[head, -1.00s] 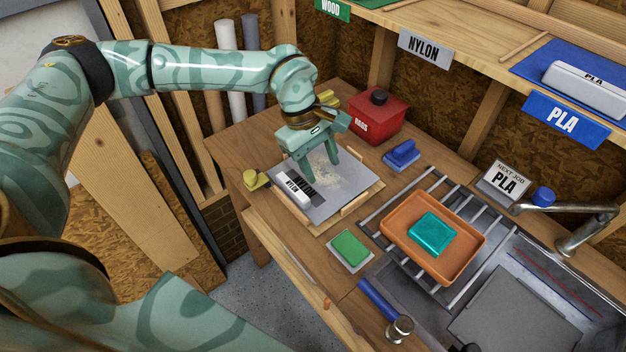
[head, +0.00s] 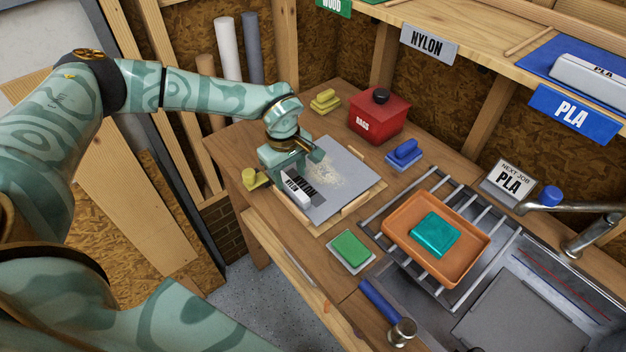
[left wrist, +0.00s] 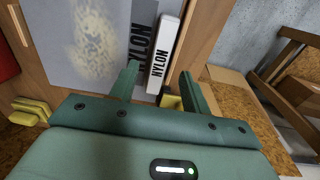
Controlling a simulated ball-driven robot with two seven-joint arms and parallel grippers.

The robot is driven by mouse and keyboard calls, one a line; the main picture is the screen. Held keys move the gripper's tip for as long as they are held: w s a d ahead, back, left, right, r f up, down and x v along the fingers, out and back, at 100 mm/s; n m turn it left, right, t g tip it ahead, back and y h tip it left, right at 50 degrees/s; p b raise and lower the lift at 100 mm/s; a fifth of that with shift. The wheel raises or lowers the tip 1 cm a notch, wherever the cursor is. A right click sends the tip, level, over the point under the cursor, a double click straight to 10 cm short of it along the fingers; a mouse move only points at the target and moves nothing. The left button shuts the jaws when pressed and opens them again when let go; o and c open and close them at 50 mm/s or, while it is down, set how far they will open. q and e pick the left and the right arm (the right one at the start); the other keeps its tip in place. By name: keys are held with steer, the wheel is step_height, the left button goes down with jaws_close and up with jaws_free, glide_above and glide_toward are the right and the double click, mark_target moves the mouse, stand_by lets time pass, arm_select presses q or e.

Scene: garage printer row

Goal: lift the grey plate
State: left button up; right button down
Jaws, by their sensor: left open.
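The grey plate (head: 353,165) lies on a wooden frame at the table's left part, with a pale powdery patch on it. It also shows in the left wrist view (left wrist: 50,25). A white block marked NYLON (head: 294,190) is at its near left side, beside a dark NYLON marking on the plate. My left gripper (left wrist: 160,70) is open and low over this side, its fingers on either side of the white block (left wrist: 166,48) in the left wrist view. In the head view the gripper (head: 288,175) partly hides the block; contact cannot be told. My right gripper is out of view.
Yellow clips (head: 254,179) sit near the plate. A red box (head: 378,120), a blue brush (head: 404,154) and a green sponge (head: 350,247) stand around it. An orange tray (head: 462,266) with a teal sponge (head: 434,235) rests on a rack. Another grey plate (head: 520,310) lies in the sink.

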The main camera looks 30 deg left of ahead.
mark_target(292, 185)
arm_select(q)
step_height(292, 185, down, 4)
steer(key=shift+w+f+b, duration=0.1)
steer(key=shift+w+b, duration=0.05)
steer(key=shift+b, duration=0.25)
jaws_close()
steer(key=shift+r, duration=0.2)
